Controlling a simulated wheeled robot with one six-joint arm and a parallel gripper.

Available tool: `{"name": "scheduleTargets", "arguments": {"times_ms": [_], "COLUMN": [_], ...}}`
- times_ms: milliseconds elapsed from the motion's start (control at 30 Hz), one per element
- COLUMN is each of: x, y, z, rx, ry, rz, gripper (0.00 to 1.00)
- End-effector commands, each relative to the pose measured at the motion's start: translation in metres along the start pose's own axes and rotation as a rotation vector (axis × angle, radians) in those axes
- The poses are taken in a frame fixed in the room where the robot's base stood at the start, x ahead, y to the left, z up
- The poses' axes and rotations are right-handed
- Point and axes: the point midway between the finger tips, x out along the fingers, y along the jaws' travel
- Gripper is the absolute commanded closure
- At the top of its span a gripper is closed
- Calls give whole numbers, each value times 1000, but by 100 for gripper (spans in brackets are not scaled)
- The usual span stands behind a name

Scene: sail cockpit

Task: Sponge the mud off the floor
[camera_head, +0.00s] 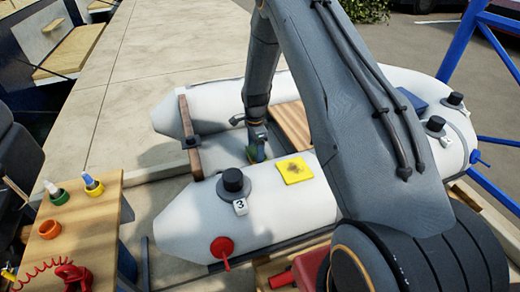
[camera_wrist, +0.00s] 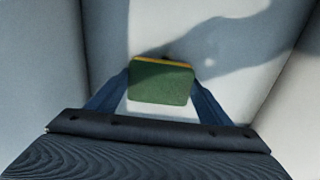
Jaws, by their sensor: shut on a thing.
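My gripper (camera_head: 257,148) reaches down into the white inflatable boat (camera_head: 190,228). In the wrist view its blue fingers (camera_wrist: 160,88) are shut on a sponge (camera_wrist: 160,84), green with a thin yellow layer along its far edge. The sponge is low over the boat's pale grey floor (camera_wrist: 150,30); I cannot tell if it touches. In the head view only a bit of green shows beside the fingers. A small dark patch shows just past the sponge's far edge in the wrist view; it may be mud, mostly hidden by the sponge. A shadow covers part of the floor.
White tubes stand on both sides of the floor. A wooden transom (camera_head: 190,137) and a wooden seat (camera_head: 292,126) bound the space. A stained yellow cloth (camera_head: 295,170) lies on the near tube by a black knob (camera_head: 233,182). A wooden table (camera_head: 75,235) stands left.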

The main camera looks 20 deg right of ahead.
Motion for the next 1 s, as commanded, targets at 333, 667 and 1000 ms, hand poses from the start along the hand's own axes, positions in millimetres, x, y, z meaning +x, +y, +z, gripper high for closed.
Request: {"name": "scheduleTargets", "arguments": {"times_ms": [333,667,1000], "x": [1,1,3], "y": [0,0,0], "z": [26,29,6], "rx": [9,15,5], "ry": [0,0,0], "rz": [0,0,1], "gripper": [48,48,48]}}
